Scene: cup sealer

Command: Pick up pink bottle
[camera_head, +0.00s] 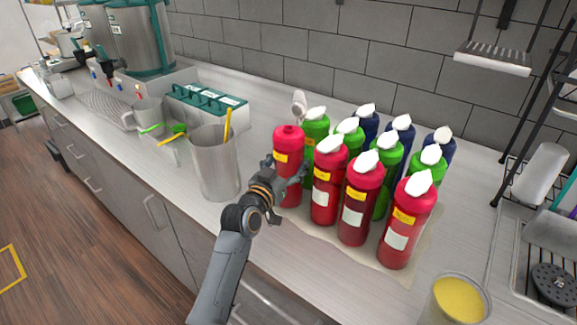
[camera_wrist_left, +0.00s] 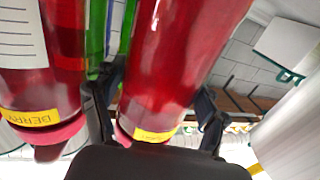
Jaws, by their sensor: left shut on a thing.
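The pink-red bottle (camera_head: 288,148) with a yellow label stands upright at the left end of the front row of pink bottles. My left gripper (camera_head: 286,172) is shut on its body, one finger on each side. In the left wrist view, which is turned upside down, the same bottle (camera_wrist_left: 185,55) fills the space between the dark fingers of the gripper (camera_wrist_left: 160,112). A neighbouring pink bottle (camera_head: 330,185) stands just to its right and shows large in the left wrist view (camera_wrist_left: 40,70). The held bottle's base is partly hidden by the gripper. My right gripper is not seen.
More pink bottles (camera_head: 360,205), green bottles (camera_head: 388,165) and dark blue bottles (camera_head: 441,147) crowd close on the right. A steel container (camera_head: 214,170) with a yellow utensil stands left. A cup of yellow contents (camera_head: 457,302) is front right. Counter behind the steel container is partly clear.

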